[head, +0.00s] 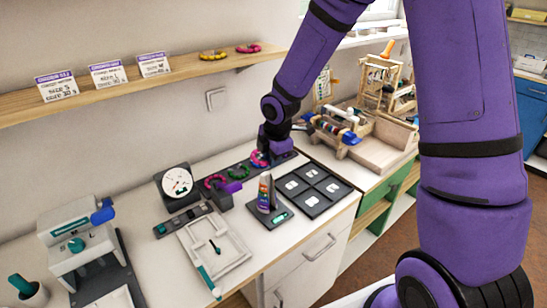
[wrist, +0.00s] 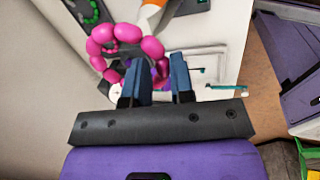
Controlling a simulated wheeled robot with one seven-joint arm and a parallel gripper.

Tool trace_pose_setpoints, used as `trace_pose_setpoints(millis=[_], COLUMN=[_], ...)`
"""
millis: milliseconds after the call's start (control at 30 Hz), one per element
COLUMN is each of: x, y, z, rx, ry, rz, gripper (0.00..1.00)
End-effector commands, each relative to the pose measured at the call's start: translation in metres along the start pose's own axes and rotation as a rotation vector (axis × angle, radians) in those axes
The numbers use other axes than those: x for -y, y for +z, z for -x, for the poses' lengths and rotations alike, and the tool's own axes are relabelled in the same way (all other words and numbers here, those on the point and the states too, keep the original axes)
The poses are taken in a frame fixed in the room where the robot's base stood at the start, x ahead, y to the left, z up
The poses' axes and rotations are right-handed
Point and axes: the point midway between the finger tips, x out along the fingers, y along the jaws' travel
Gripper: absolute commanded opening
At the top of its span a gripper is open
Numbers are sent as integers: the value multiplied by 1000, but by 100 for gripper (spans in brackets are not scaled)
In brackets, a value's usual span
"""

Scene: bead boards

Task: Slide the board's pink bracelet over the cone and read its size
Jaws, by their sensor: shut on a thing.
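My gripper (wrist: 160,75) is shut on a pink bracelet (wrist: 103,36) of big round beads, which stands up from the fingers and leans left in the wrist view. In the head view the held bracelet (head: 260,158) shows at the end of my arm, above the bead board (head: 248,166); the fingertips are hard to make out there. The cone (head: 265,190), with orange, white and purple bands, stands upright on a dark base, in front of the bracelet and apart from it. Its orange and white part (wrist: 152,14) shows beyond the bracelet in the wrist view.
A dark tray with four compartments (head: 334,205) lies right of the cone. A round dial (head: 177,182) and a white frame (head: 205,262) are on the left. Another pink ring (head: 213,181) lies near a purple block (head: 228,197). A shelf (head: 110,93) runs above.

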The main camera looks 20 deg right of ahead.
Motion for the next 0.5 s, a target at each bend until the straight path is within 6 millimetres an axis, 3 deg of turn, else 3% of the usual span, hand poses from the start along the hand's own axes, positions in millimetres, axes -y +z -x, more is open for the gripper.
trace_pose_setpoints(millis=[500], x=[10], y=[-1], z=[-42], rx=[0], ry=[-2], rz=[-3], gripper=[0])
